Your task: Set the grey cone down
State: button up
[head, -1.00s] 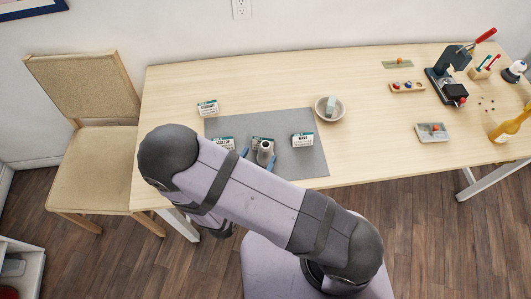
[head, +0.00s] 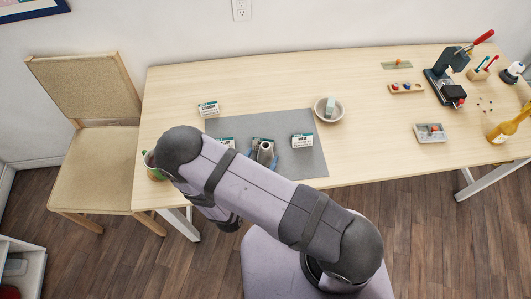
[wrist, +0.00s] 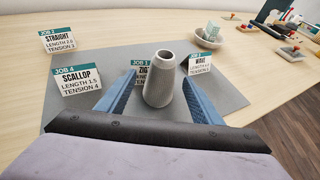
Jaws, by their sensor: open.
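The grey cone (wrist: 158,85) is upright, with its open narrow end up, and appears to stand on the grey mat (wrist: 110,55). It also shows in the head view (head: 265,153). My gripper (wrist: 159,77) is open, with one blue finger on each side of the cone. In the wrist view gaps show between the fingers and the cone. The cone partly hides a job card that reads "ZIG" (wrist: 140,72) behind it. A "SCALLOP" card (wrist: 77,80) stands left of my gripper and a "WAVE" card (wrist: 199,63) stands to the right.
A "STRAIGHT" card (head: 208,109) stands off the mat at the back left. A bowl (head: 329,110) with a pale green block sits at the mat's right edge. A grey tray (head: 430,133), a red-handled press (head: 447,75) and a yellow bottle (head: 508,125) stand farther right.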

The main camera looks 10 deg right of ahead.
aim_at(263, 155)
jog(key=p+x, duration=0.1)
jog(key=x, duration=0.2)
jog(key=shift+d+r+p, duration=0.15)
jog(key=shift+d+p, duration=0.05)
jog(key=shift+p, duration=0.2)
jog(key=shift+x, duration=0.8)
jog(key=c, duration=1.2)
jog(key=shift+a, duration=0.1)
jog(key=shift+c, duration=0.2)
notch_tip(263, 155, up, 10)
jog(key=b, duration=0.2)
